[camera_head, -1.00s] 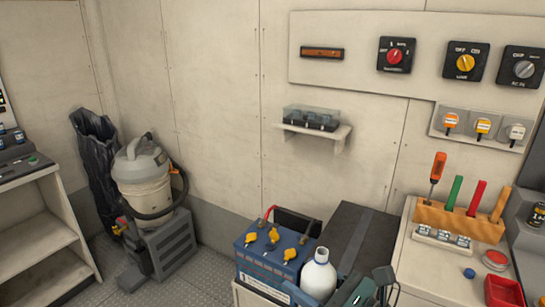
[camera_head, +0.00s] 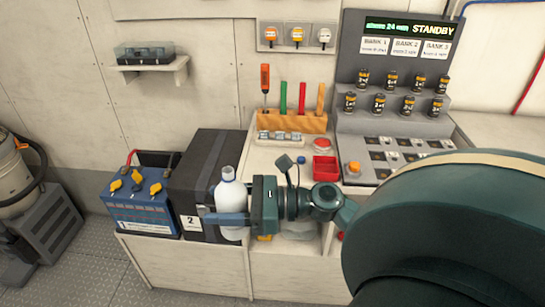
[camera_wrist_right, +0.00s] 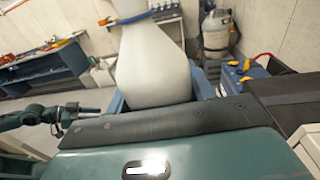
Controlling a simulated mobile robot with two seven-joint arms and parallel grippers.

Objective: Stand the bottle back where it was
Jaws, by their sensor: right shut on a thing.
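The white bottle (camera_head: 232,196) is upright, in front of the right side of a black box marked 2 (camera_head: 205,160). My right gripper (camera_head: 228,218) is shut on the bottle, with a finger across its lower body. In the right wrist view the bottle (camera_wrist_right: 152,65) rises between the fingers, and its top is cut off by the frame. I cannot tell whether its base touches anything. A dark green arm with my left gripper (camera_wrist_right: 75,112) shows small at the left of the right wrist view; its jaws are unclear. The left gripper is outside the head view.
A blue battery (camera_head: 145,200) with yellow caps stands left of the box. On the bench to the right are a wooden tool rack (camera_head: 292,121), a red tray (camera_head: 326,169) and a console (camera_head: 395,115) with several black cylinders. My right arm hides the lower right.

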